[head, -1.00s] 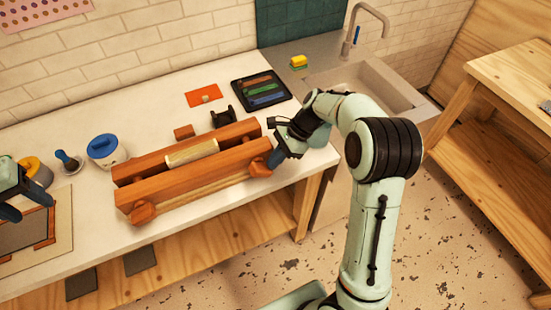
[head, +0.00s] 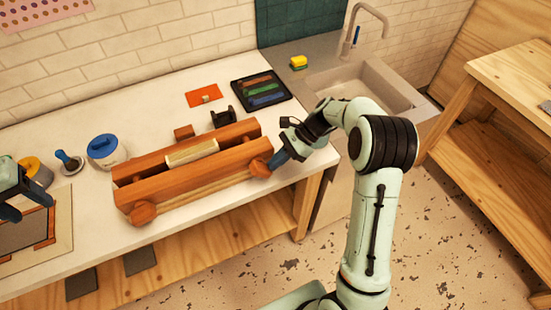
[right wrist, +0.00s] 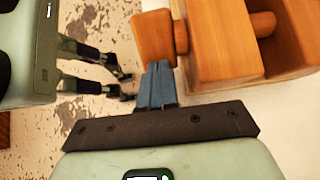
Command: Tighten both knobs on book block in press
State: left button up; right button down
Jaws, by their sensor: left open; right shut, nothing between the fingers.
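The wooden press (head: 185,180) lies on the counter with a pale book block (head: 191,152) between its two beams. One round wooden knob (head: 142,213) is at the press's front left end. The other knob (head: 260,167) is at its front right end and also shows in the right wrist view (right wrist: 152,38). My right gripper (head: 275,162) is shut and empty. Its blue fingertips (right wrist: 158,68) are right at the right knob's edge; I cannot tell whether they touch. My left gripper (head: 28,208), partly cut off at the left edge, is open and away from the press.
A blue-lidded jar (head: 106,151), a brush pot (head: 70,163) and a yellow-lidded jar (head: 38,172) stand left of the press. A black tray of foil rolls (head: 262,92) and an orange sheet (head: 203,95) lie behind it. The sink (head: 365,85) is at right.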

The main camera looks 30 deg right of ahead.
aim_at(270, 179)
jog(key=shift+d+f+y, duration=0.1)
jog(key=shift+f+y, duration=0.55)
jog(key=shift+y, duration=0.45)
jog(key=shift+f, duration=0.85)
jog(key=shift+a+f+y, duration=0.35)
jog(key=shift+f+y, duration=0.05)
jog(key=shift+y, duration=0.3)
jog(key=shift+a+f, duration=0.7)
jog(key=shift+f, duration=0.05)
jog(key=shift+a+f, duration=0.15)
jog(key=shift+a, duration=0.05)
jog(key=v, duration=0.7)
jog(key=shift+d, duration=0.25)
jog(key=shift+s+d, duration=0.1)
